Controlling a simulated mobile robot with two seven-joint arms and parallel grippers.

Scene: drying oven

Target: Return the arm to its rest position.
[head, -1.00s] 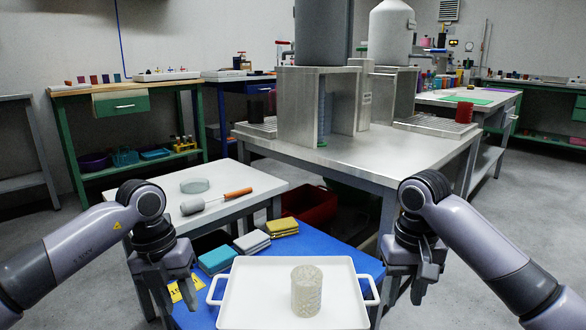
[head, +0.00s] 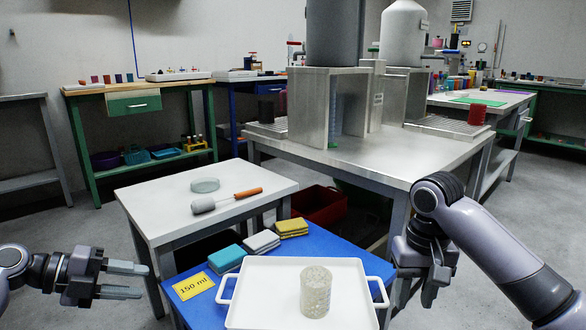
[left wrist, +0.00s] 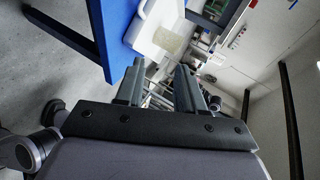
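My left gripper (head: 138,281) is at the lower left of the head view, left of the blue table, with its fingers pointing right. Its fingers are apart with nothing between them; the left wrist view (left wrist: 158,82) also shows them apart and empty. My right gripper (head: 432,284) hangs with its fingers down, just right of the white tray. Its fingers look slightly apart and nothing shows between them. A speckled beaker-like cylinder (head: 316,292) stands upright in the white tray (head: 262,275), touched by neither gripper.
The tray sits on a blue table (head: 205,312) with a yellow "150 ml" label (head: 194,286) and several sponges (head: 262,242). A white side table (head: 150,202) holds a glass dish (head: 205,185) and an orange-handled tool (head: 226,201). Open floor lies at the left.

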